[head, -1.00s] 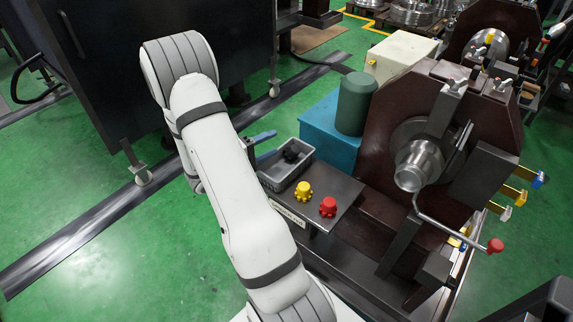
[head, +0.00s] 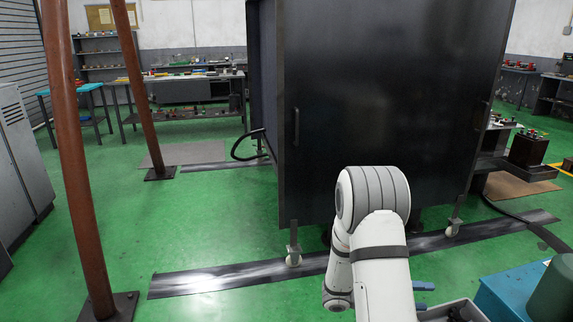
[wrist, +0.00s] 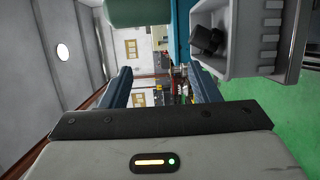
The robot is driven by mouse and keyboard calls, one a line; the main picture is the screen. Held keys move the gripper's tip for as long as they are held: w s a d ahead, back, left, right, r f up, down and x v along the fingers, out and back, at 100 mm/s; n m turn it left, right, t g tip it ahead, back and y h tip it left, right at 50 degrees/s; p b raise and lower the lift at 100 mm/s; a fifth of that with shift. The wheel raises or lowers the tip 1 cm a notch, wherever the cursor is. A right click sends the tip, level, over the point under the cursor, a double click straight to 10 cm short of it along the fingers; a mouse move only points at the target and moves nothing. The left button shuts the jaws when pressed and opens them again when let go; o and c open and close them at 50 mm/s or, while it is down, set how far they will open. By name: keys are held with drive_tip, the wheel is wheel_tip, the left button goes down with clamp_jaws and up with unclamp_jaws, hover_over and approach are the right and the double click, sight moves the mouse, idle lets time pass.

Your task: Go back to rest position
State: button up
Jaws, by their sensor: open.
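My gripper (wrist: 161,82) shows in the wrist view with its two blue fingers spread wide apart and nothing between them. In the head view only a bit of blue finger (head: 424,286) shows past my white arm, low and right of centre. It is beside a grey tray (head: 432,313), which is cut off by the bottom edge. In the wrist view the tray (wrist: 284,70) is at upper right, to the right of the fingers, with a dark part (wrist: 208,40) in it. I cannot see the gripper touching anything.
A blue box (head: 496,292) and a green cylinder (head: 552,292) stand right of my arm. A large black cabinet (head: 385,100) on castors stands behind it. Brown posts (head: 70,150) rise at left. The green floor (head: 215,225) between is open.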

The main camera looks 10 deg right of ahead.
drive_tip(key=s+a+r+m+g+y+p, duration=0.1)
drive_tip(key=s+a+r+g+y+p, duration=0.1)
drive_tip(key=s+a+r+y+p, duration=0.7)
drive_tip(key=s+a+r+n+t+y+p, duration=0.3)
drive_tip(key=a+r+t+y, duration=0.5)
drive_tip(key=a+r, duration=0.7)
drive_tip(key=shift+s+a+r, duration=0.25)
drive_tip(key=shift+s+r, duration=0.25)
drive_tip(key=shift+s, duration=0.15)
drive_tip(key=shift+c, duration=0.2)
